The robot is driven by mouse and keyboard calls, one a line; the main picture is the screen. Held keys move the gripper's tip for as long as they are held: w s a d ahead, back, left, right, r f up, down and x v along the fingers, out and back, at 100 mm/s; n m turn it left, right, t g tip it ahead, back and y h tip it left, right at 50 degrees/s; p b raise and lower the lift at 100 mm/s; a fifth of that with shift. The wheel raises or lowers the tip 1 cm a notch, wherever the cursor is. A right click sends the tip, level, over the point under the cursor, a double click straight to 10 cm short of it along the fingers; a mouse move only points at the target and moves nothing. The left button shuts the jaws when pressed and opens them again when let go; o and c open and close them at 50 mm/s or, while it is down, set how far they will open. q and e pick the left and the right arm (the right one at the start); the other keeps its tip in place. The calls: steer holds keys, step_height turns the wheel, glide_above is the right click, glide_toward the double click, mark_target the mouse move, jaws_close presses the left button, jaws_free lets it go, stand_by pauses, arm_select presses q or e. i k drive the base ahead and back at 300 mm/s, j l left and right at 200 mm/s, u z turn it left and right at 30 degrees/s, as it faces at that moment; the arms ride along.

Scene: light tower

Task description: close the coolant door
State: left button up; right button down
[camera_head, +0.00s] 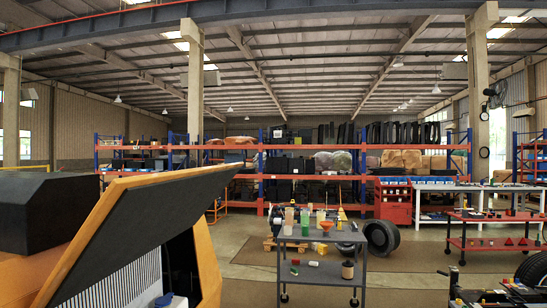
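An orange machine body (207,262) fills the lower left, close to me. A large raised panel (120,222) with a dark face and an orange edge stands open and tilted on it, rising to the right. Whether this panel is the coolant door or another cover, I cannot tell; no label shows. Below it, an opening shows a ribbed pale part (135,282) and a small blue piece (164,299). Neither of my grippers is in view.
A black box-like part (45,212) sits at the far left. A grey cart (322,273) with bottles and tools stands in the middle. A red table (490,243) stands at right. Open floor (245,250) lies between machine and cart.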

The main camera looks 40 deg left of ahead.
mark_target(134, 217)
steer(key=i+u, duration=0.15)
steer(key=i, duration=0.25)
steer(key=i+l+u, duration=0.2)
steer(key=i, duration=0.15)
steer(key=i+l+u, duration=0.15)
steer(key=i, duration=0.25)
steer(key=i+u, duration=0.25)
steer(key=u, duration=0.2)
steer(key=i+u, duration=0.3)
steer(key=u, duration=0.15)
steer(key=i+l+u, duration=0.15)
steer(key=u, duration=0.25)
steer(key=i+l+u, duration=0.25)
steer(key=u, duration=0.2)
steer(key=i+l+u, duration=0.3)
steer(key=u, duration=0.15)
